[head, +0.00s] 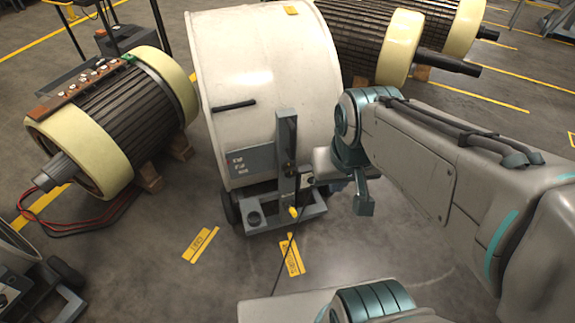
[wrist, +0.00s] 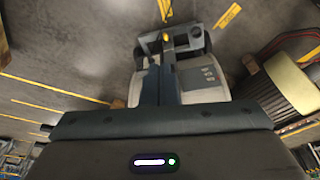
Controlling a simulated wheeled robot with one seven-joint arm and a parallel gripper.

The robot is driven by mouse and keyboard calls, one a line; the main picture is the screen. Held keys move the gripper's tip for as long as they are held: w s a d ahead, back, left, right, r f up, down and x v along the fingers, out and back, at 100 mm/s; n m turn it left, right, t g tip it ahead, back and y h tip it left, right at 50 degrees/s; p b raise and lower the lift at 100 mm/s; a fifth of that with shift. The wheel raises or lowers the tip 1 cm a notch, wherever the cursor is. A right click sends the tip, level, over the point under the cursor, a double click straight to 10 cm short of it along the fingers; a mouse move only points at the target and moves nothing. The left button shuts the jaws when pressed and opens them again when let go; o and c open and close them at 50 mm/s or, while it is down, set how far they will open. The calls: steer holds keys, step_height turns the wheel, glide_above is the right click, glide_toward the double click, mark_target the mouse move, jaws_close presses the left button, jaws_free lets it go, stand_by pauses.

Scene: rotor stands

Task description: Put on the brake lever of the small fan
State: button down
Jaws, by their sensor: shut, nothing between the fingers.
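A white, drum-shaped fan housing (head: 275,70) stands on a grey wheeled base in the middle of the head view. A grey upright post (head: 287,140) rises at its front, and a short lever with a yellow end (head: 293,212) sits low by the post. The yellow end also shows near the top of the wrist view (wrist: 167,37). My gripper (head: 308,177) is shut and empty, just right of the post and above the yellow end. Whether it touches the post cannot be told. The gripper's body fills the lower wrist view.
A dark ribbed rotor with cream end rings (head: 125,120) lies at left on wooden blocks, with red and black cables on the floor. More rotors (head: 400,45) stand behind at right. Part of another wheeled unit (head: 35,290) shows at lower left. Floor in front is mostly clear.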

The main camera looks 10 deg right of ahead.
steer(key=w+f+n+b, duration=0.1)
steer(key=w+f+b, duration=1.4)
steer(key=w+f, duration=0.55)
steer(key=w+f+b, duration=0.4)
steer(key=w+f, duration=0.1)
steer(key=f, duration=0.5)
steer(key=w+f+b, duration=0.4)
steer(key=w+f, duration=0.1)
steer(key=f, duration=0.6)
steer(key=w+f+n+b, duration=0.1)
steer(key=w+f+b, duration=0.3)
steer(key=f, duration=0.7)
steer(key=shift+w+a+f+t+y+b, duration=0.25)
steer(key=shift+w+a+t+y+b, duration=0.05)
steer(key=shift+w+a+t+b, duration=0.1)
steer(key=b, duration=0.4)
glide_above(293, 209)
step_height(293, 209, down, 10)
steer(key=shift+a, duration=0.15)
steer(key=shift+s+f, duration=0.25)
steer(key=shift+f, duration=0.25)
steer(key=shift+s+f, duration=0.25)
steer(key=shift+f, duration=0.25)
steer(key=shift+s+d+f+b, duration=0.2)
steer(key=shift+s+f+b, duration=0.15)
steer(key=shift+f, duration=0.2)
